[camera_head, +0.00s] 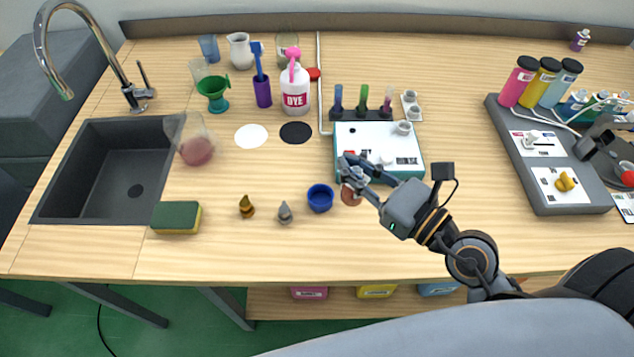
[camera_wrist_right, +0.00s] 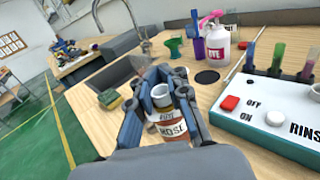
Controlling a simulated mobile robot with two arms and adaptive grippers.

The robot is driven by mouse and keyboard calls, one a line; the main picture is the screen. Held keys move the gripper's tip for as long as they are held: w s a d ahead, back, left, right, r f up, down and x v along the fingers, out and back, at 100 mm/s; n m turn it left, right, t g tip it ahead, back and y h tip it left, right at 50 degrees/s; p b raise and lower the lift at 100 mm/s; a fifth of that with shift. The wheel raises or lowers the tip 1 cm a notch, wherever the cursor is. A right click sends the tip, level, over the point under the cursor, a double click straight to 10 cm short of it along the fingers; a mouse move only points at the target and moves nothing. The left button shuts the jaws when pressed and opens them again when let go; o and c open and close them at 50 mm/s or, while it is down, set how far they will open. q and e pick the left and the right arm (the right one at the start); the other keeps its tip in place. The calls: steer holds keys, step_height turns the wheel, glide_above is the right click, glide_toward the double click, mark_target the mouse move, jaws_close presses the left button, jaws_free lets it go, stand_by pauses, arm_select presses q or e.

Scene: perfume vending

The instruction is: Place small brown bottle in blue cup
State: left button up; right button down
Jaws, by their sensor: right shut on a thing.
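The small brown bottle (camera_head: 351,196) has a white label and an open white-rimmed neck. My right gripper (camera_head: 354,176) is shut on it and holds it upright. In the right wrist view the bottle (camera_wrist_right: 168,127) stands between the two dark fingers of the gripper (camera_wrist_right: 160,92). The blue cup (camera_head: 320,198) sits on the table just left of the bottle in the head view, apart from it. I cannot make out the cup in the right wrist view. I cannot tell whether the bottle touches the table. My left gripper is not in view.
A white rinse device (camera_head: 378,145) with tubes behind it stands behind my right gripper. The front right of the table is clear apart from my arm.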

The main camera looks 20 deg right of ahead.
steer(key=w+a+f+b, duration=0.1)
steer(key=w+f, duration=0.1)
steer(key=f, duration=0.1)
steer(key=w+a+f+b, duration=0.1)
steer(key=w+f+b, duration=0.1)
steer(key=f, duration=0.2)
steer(key=w+a+f+b, duration=0.1)
steer(key=w+f+b, duration=0.1)
steer(key=w+f, duration=0.1)
steer(key=shift+w+a+f, duration=0.1)
steer(key=shift+a+f, duration=0.05)
steer(key=shift+a, duration=0.2)
steer(key=shift+f, duration=0.15)
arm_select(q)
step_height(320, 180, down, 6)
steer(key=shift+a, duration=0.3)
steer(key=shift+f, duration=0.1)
arm_select(e)
steer(key=shift+f, duration=0.1)
steer(key=c, duration=1.3)
jaws_free()
